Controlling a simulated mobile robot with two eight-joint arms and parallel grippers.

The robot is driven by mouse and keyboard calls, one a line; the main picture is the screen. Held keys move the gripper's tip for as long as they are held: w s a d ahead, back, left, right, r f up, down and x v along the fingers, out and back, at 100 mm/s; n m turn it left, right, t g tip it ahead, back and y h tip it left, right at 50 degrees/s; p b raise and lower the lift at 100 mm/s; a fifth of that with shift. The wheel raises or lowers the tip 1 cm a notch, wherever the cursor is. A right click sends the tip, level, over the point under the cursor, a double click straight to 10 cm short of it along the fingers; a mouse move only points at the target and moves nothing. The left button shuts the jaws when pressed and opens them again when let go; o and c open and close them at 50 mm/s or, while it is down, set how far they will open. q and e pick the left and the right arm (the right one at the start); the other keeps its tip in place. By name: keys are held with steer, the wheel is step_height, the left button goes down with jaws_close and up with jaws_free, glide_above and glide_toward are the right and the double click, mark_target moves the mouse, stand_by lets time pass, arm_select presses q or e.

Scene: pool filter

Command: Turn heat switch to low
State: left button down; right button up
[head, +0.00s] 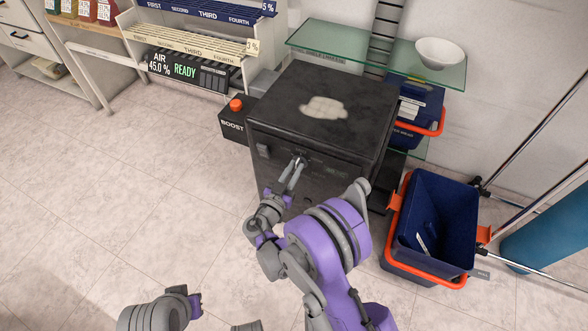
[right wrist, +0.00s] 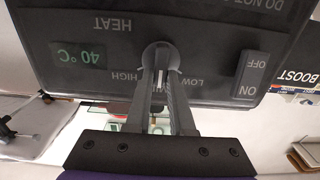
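The heat switch (right wrist: 160,54) is a round dark knob on the front panel of a black box (head: 345,93), which also shows in the right wrist view (right wrist: 215,30). That view shows the panel upside down, with HEAT above, LOW to the right of the knob and HIGH to the left. A middle label is partly hidden by the fingers. A green display reads 40 °C. My right gripper (head: 298,163) is at the knob, its fingertips (right wrist: 160,72) closed in around it. A pale line shows between the tips. My left gripper's fingers are not seen.
An ON/OFF rocker (right wrist: 249,76) sits beside the knob on the panel. A BOOST box with a red button (head: 236,105) adjoins the black box. A glass shelf with a white bowl (head: 440,53) is behind; a blue bin (head: 433,220) stands right. The floor at left is clear.

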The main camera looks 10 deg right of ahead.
jaws_close()
steer(key=shift+n, duration=0.4)
steer(key=n, duration=0.3)
steer(key=n+b, duration=0.1)
steer(key=n, duration=0.3)
steer(key=a+n, duration=0.1)
steer(key=n, duration=0.3)
steer(key=shift+w+f+b, duration=0.25)
steer(key=shift+f+b, duration=0.1)
steer(key=shift+f, duration=0.05)
steer(key=o, duration=0.5)
jaws_free()
steer(key=shift+o, duration=0.2)
